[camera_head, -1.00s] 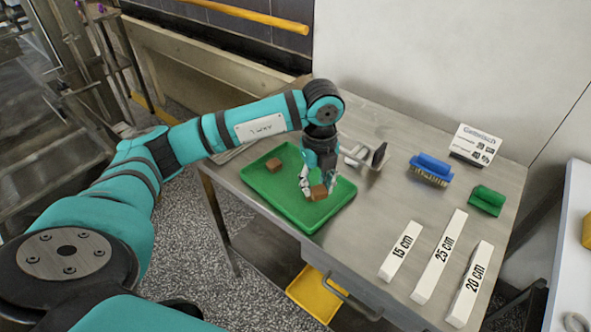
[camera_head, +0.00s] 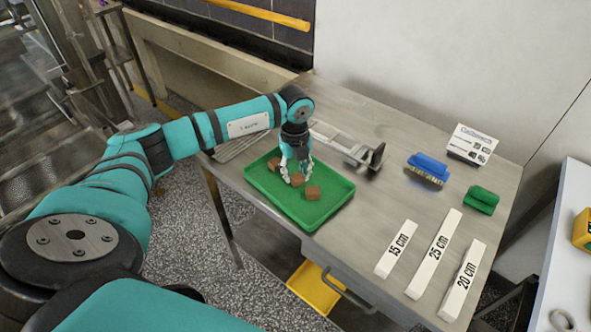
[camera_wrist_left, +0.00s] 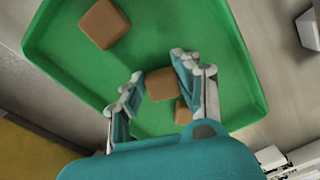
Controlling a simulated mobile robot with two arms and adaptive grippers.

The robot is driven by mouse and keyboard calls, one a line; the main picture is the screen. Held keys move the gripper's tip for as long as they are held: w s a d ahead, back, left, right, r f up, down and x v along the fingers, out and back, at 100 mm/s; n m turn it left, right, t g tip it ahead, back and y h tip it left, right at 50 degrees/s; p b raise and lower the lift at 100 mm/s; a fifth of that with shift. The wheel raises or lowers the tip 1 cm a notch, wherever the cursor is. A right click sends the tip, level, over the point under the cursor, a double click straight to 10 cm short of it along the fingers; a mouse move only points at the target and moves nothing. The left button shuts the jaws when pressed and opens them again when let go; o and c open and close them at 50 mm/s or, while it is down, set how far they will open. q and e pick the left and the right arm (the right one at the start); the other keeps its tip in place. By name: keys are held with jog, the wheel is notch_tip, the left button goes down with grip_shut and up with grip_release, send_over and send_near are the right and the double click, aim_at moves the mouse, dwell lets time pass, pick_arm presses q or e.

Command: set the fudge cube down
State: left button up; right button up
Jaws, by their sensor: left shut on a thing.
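My left gripper (camera_head: 296,174) is over the green tray (camera_head: 333,208), fingers pointing down. It is shut on a brown fudge cube (camera_head: 297,180), which also shows between the fingers in the left wrist view (camera_wrist_left: 160,84). The cube is low over the tray; I cannot tell whether it touches the floor. A second cube (camera_head: 313,193) lies on the tray just right of the gripper. My right gripper is not in view.
The tray lies on a metal table (camera_head: 350,258). Behind it is a metal measuring tool (camera_head: 350,148). To the right are a blue brush (camera_head: 428,168), a green block-like thing (camera_head: 482,200), a sign (camera_head: 472,142) and white length bars (camera_head: 435,254).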

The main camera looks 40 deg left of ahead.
pick_arm(q)
jog(key=shift+f, duration=0.2)
jog(key=o, duration=0.8)
jog(key=shift+o, duration=0.2)
jog(key=shift+r, duration=0.1)
jog(key=shift+r, duration=0.45)
notch_tip(320, 180, up, 11)
jog(key=b, duration=0.3)
jog(key=shift+r, duration=0.2)
